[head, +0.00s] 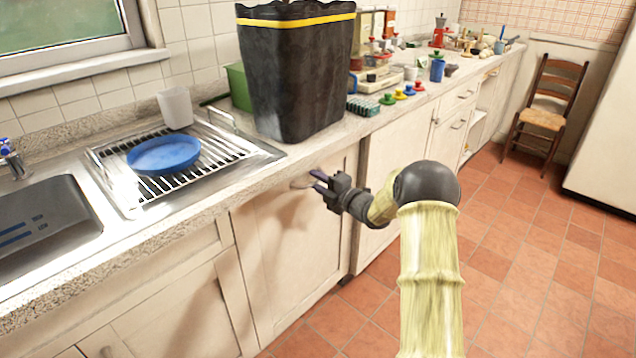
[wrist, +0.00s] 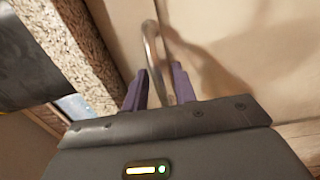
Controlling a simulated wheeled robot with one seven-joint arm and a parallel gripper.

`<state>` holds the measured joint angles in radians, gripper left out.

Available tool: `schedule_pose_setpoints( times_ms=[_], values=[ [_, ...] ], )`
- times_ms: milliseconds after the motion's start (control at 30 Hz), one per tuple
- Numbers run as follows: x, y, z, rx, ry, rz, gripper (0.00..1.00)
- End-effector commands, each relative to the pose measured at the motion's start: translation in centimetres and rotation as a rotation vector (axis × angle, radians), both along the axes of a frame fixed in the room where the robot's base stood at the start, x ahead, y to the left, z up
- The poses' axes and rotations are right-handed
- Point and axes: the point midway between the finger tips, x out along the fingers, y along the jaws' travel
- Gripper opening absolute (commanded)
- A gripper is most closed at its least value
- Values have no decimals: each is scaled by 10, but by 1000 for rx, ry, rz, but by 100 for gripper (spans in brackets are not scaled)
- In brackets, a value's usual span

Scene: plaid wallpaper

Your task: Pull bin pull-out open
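The pull-out's pale front panel (head: 290,255) stands under the counter, flush with the cabinet fronts beside it. Its curved metal handle (wrist: 152,50) shows near the panel's top edge in the wrist view; in the head view it is small and partly hidden by my gripper. My gripper (head: 318,182) is at the upper part of this panel. In the wrist view its two purple fingers (wrist: 158,75) are apart, with the handle reaching between them and a gap showing at the tips. I cannot tell whether either finger touches the handle.
A black bin with a yellow band (head: 300,80) stands on the counter above. A drying rack (head: 215,150) with a blue plate (head: 163,155) and a sink (head: 40,225) are left. The tiled floor (head: 520,260) is clear on the right, toward a wooden chair (head: 545,118).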

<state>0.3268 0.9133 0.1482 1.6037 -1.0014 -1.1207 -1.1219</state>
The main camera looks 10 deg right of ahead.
Motion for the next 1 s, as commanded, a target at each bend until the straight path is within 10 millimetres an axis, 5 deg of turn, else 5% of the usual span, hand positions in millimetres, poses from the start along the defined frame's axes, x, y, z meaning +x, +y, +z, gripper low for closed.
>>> schedule_pose_setpoints(
  times_ms=[267,433,1000],
  values=[
    [1,1,0,0,0,-1,27],
    [1,1,0,0,0,-1,0],
    [-8,-11,-2,-3,0,0,0]
  ],
)
